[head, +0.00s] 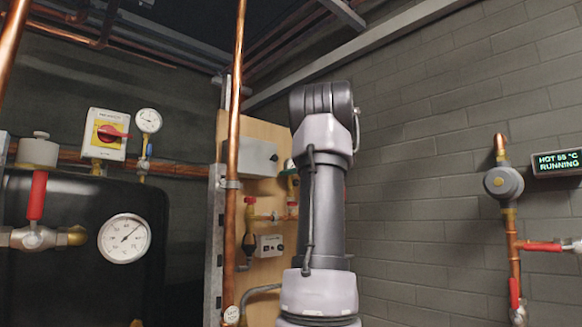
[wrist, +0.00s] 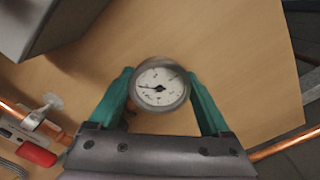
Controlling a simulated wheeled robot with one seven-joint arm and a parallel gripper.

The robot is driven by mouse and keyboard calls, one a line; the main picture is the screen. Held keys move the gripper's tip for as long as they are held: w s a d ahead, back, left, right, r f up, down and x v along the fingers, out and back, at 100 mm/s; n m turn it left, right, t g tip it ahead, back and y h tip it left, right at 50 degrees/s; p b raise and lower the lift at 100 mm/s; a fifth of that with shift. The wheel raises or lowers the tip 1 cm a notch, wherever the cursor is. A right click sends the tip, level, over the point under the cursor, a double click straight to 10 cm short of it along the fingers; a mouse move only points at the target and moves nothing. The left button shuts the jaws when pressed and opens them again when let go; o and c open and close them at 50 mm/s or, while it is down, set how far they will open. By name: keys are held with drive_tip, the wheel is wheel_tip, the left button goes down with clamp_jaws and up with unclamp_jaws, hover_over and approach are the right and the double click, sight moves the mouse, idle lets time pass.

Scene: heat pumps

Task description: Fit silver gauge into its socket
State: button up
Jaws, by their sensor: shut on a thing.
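The silver gauge (wrist: 161,86) shows in the wrist view, a round silver rim around a white dial with a dark needle. My gripper (wrist: 160,92) has green fingers shut on it, one on each side, and the dial faces the camera. Behind it is a plain wooden board (wrist: 225,50). The same board (head: 262,140) stands at the middle of the head view, partly hidden by my arm. I cannot make out the socket for certain in either view.
On the board are a grey box (head: 258,157) and a small control box (head: 269,245). A vertical copper pipe (head: 233,150) runs in front of the board's left side. A red-handled valve (wrist: 34,150) is at the lower left of the wrist view. A large dial (head: 124,238) sits on the black tank.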

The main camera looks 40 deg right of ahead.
drive_tip(key=shift+f, duration=0.1)
drive_tip(key=o, duration=1.6)
drive_tip(key=shift+s, duration=0.15)
drive_tip(key=shift+s+d, duration=0.15)
drive_tip(key=shift+s, duration=1.9)
drive_tip(key=shift+s+d, duration=0.15)
drive_tip(key=shift+s, duration=1.9)
